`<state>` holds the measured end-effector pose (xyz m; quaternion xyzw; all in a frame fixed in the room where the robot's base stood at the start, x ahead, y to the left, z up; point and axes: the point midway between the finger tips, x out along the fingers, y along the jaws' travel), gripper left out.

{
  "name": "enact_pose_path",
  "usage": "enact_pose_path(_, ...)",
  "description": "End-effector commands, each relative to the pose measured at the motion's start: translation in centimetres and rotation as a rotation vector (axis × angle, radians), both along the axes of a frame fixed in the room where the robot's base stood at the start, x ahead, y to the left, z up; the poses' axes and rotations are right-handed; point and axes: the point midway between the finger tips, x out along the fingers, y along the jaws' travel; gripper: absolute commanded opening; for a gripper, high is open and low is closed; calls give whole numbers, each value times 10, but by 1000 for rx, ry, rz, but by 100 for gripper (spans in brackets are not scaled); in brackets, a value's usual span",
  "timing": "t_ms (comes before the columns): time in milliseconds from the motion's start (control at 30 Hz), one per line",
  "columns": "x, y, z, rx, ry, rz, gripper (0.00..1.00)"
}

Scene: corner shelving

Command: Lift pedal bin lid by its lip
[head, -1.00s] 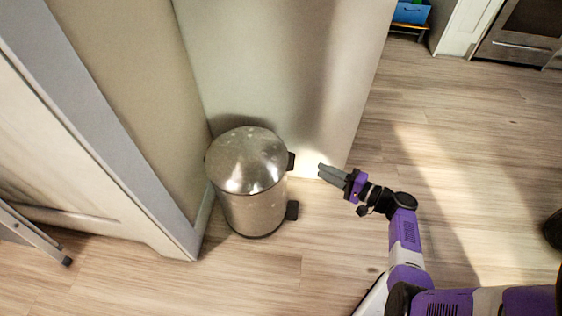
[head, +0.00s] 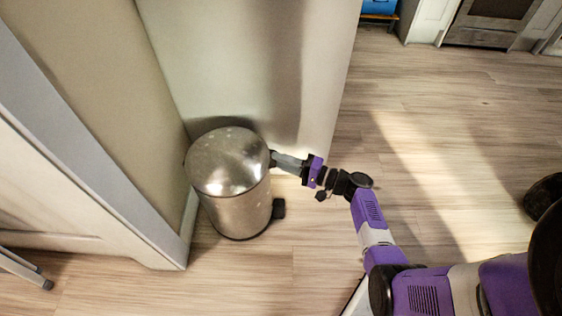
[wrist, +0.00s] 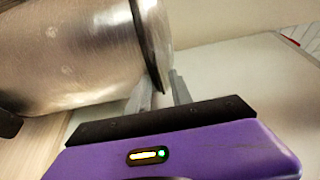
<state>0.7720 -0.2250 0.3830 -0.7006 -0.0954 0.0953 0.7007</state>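The pedal bin (head: 238,212) is a brushed-metal cylinder standing upright on the floor in the wall corner. Its domed lid (head: 226,160) looks closed. A small dark lip on the lid's right side is mostly covered by my fingertips in the head view. My gripper (head: 275,160) reaches in from the right to that lip. In the wrist view the bin's body (wrist: 75,50) lies sideways, with the dark lid seam running down to my gripper (wrist: 162,84). The two grey fingers stand apart on either side of the rim and lip area. Contact cannot be made out.
A black pedal (head: 278,208) sticks out low on the bin's right side. Walls (head: 225,60) stand close behind and to the left of the bin. A metal-legged object (head: 25,268) is at the lower left. Open wood floor (head: 430,120) lies to the right.

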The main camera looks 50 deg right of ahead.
Motion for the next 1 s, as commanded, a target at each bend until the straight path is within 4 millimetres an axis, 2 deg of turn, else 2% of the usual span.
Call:
enact_pose_path(167,0,0,0,0,0,0,26)
enact_pose_path(300,0,0,0,0,0,0,1)
enact_pose_path(1000,-1,-1,0,1,0,-1,0)
